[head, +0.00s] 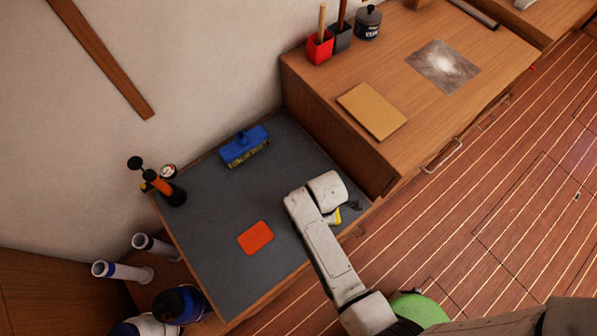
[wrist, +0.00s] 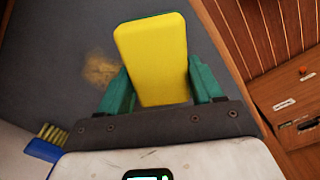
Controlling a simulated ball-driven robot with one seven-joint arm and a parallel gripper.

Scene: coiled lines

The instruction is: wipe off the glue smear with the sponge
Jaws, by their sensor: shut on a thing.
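The yellow sponge (wrist: 152,55) is between the two green fingers of my gripper (wrist: 158,85) in the wrist view, and the gripper is shut on it. In the head view a small yellow part of the sponge (head: 334,216) shows beside my arm's end, which hides the rest. The glue smear (wrist: 100,67) is a tan, blurry patch on the dark grey worktop (head: 212,232), just left of the sponge in the wrist view. My arm hides the smear in the head view. I cannot tell whether the sponge touches the worktop.
A blue brush (head: 243,144) and an orange-red pad (head: 255,238) lie on the worktop. A black and orange pump tool (head: 165,187) stands at its left edge. A raised wooden cabinet (head: 415,95) bounds the worktop on the right. Bare worktop lies between brush and pad.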

